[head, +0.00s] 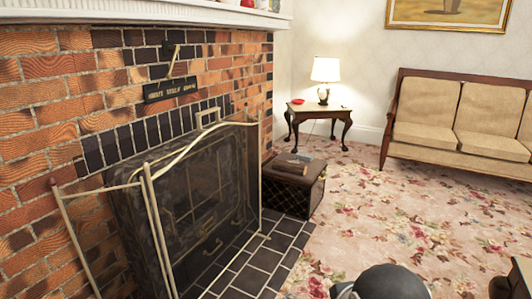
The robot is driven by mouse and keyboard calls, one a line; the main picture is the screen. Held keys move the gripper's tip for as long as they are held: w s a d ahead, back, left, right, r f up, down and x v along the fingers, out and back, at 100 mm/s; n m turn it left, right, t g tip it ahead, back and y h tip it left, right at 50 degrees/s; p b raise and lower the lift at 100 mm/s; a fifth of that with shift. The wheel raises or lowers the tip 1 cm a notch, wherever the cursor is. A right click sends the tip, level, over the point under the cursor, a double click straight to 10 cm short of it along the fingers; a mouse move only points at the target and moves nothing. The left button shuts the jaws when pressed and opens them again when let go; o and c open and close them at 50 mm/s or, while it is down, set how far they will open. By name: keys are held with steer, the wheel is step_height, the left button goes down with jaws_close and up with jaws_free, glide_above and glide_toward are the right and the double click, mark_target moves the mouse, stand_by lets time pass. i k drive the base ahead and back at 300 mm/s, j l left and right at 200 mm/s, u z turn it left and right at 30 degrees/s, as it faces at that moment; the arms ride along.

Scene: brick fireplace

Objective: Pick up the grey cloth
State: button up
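I cannot make out a grey cloth for certain in the head view. A dark chest (308,200) stands on the floor beside the hearth, with small brown and greyish items (293,163) lying on its lid. They are too small to tell what they are. A dark rounded part at the bottom edge looks like part of my own arm. My gripper's fingers are not in view.
A folding fireplace screen (153,225) stands before the brick fireplace (40,120) at left. A side table (318,111) with a lit lamp (325,72) and a sofa (425,110) stand at the back. The flowered carpet (375,215) between is open.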

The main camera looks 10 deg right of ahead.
mark_target(304, 156)
steer(key=i+l+z, duration=0.3)
steer(key=i, duration=0.3)
steer(key=i+z, duration=0.3)
steer(key=i, duration=0.3)
steer(key=i+j+z, duration=0.1)
steer(key=i+z, duration=0.2)
steer(key=i, duration=0.3)
steer(key=i+j+z, duration=0.3)
steer(key=i, duration=0.3)
steer(key=i+l+u, duration=0.15)
steer(key=i, duration=0.3)
steer(key=i+u, duration=0.15)
steer(key=i, duration=0.3)
steer(key=i+l+u, duration=0.15)
steer(key=i, duration=0.3)
steer(key=i+l+u, duration=0.2)
steer(key=i+u, duration=0.25)
steer(key=i+l+u, duration=0.5)
steer(key=k+j, duration=0.05)
steer(key=j, duration=0.05)
